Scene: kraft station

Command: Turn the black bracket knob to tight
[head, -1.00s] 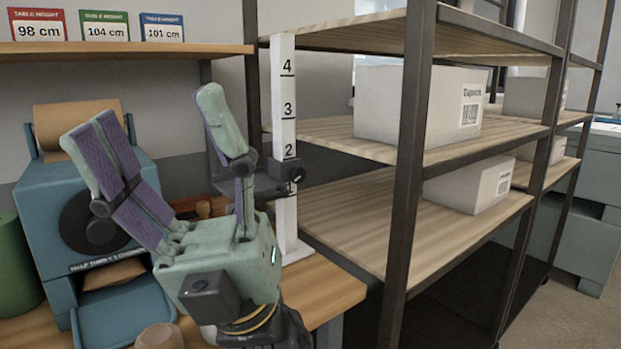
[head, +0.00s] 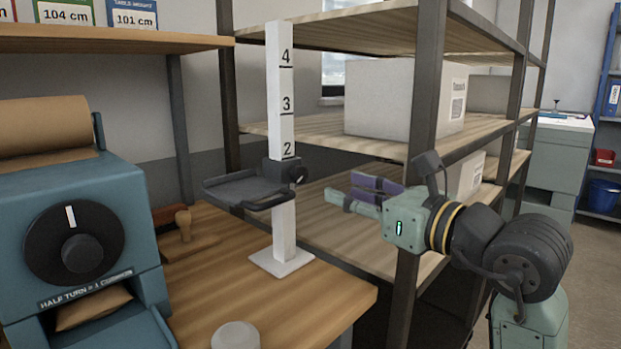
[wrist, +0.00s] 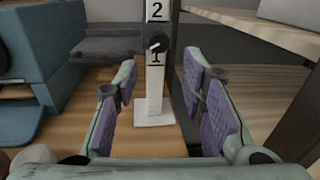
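The black bracket knob (head: 299,175) is small and round, on the right side of the bracket that carries a dark grey tray (head: 250,189) on a white numbered post (head: 284,228). The bracket sits just below the 2 mark. In the wrist view the knob (wrist: 158,42) shows ahead, above the 1, in line with the space between my fingers. My gripper (head: 352,192) is to the right of the post, pointing toward it, apart from the knob. In the wrist view my gripper (wrist: 167,78) is open and empty, with purple pads.
A blue dial machine (head: 80,180) stands at the left of the wooden table (head: 215,270). A wooden stamp (head: 184,226) is behind it. A shelf rack (head: 425,110) with white boxes (head: 390,97) rises at the right, its dark upright close to my gripper.

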